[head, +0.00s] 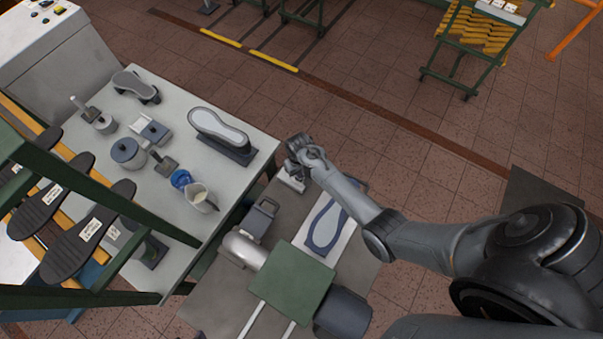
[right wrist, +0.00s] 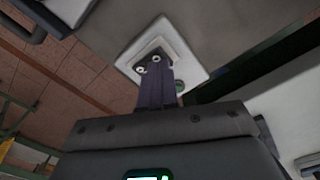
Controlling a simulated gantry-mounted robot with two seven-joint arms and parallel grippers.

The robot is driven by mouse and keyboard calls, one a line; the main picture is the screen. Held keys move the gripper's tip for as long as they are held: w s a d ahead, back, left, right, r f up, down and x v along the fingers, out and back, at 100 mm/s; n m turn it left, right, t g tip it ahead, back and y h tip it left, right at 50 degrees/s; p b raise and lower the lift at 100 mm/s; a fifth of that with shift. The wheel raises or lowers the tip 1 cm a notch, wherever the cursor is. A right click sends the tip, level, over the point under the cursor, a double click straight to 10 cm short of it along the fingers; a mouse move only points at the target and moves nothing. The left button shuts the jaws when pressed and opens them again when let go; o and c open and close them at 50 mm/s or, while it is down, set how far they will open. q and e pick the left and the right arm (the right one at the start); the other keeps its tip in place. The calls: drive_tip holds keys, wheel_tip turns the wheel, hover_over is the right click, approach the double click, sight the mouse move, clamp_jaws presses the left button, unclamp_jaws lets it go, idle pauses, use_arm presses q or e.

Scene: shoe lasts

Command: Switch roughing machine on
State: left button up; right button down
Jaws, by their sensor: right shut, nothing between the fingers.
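The roughing machine, with a green top plate (head: 291,279), a grey motor and a metal drum, stands on a grey bench at the lower middle of the head view. A small pale switch box (head: 291,181) lies at the bench's far edge. My right gripper (head: 297,160) is shut and empty just above it. In the right wrist view the shut fingers (right wrist: 154,75) are in front of a white box face (right wrist: 188,48) and cover its middle. A small green spot shows beside them. I cannot tell whether they touch it. My left gripper is not in view.
A blue-grey sole shape on a white board (head: 327,224) lies right of the machine. A green rack with dark soles (head: 87,237) stands at far left.

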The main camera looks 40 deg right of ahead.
drive_tip(key=shift+f, duration=0.4)
